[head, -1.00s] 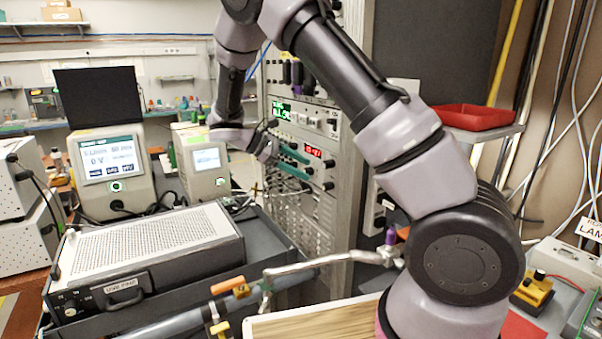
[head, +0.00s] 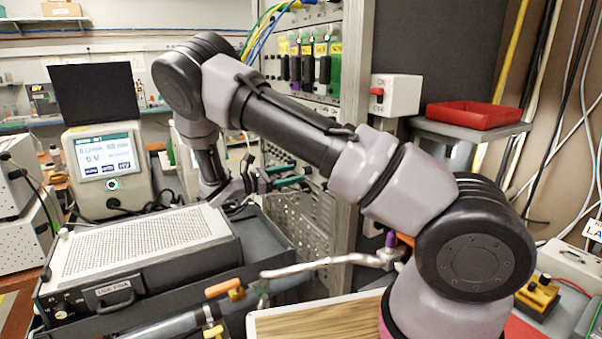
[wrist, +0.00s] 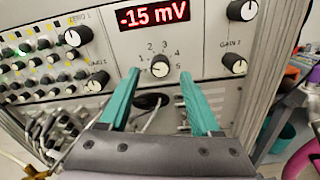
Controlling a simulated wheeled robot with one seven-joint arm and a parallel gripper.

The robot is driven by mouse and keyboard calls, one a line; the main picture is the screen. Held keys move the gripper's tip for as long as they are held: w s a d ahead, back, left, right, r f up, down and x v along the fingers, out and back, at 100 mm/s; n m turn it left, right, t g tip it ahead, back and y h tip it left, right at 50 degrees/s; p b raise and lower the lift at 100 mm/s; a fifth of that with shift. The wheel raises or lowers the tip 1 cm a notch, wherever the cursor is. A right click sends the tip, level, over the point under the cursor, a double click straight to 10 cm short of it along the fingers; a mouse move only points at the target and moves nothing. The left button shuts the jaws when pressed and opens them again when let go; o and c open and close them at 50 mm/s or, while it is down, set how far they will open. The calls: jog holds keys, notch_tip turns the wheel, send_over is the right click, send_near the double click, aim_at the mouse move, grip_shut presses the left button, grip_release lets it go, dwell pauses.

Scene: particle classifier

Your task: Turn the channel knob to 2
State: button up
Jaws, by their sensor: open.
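The channel knob (wrist: 160,68) is a small dark knob with a pale face on the white panel, ringed by printed numbers up to 5. Its pointer is too small to read surely. In the wrist view my gripper (wrist: 160,76) is open, with one teal finger low on each side of the knob. The tips look level with it; I cannot tell whether they touch it. In the head view my gripper (head: 300,174) is at the rack front, and my arm hides the knob there.
A red display (wrist: 153,15) reading -15 mV sits above the knob. A gain knob (wrist: 235,63) is to the right, with other knobs (wrist: 78,36) and cables to the left. A ventilated box (head: 145,250) stands below my forearm in the head view.

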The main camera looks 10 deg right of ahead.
jog(key=x, duration=0.3)
jog(key=shift+d, duration=0.25)
grip_shut()
jog(key=shift+m, duration=4.3)
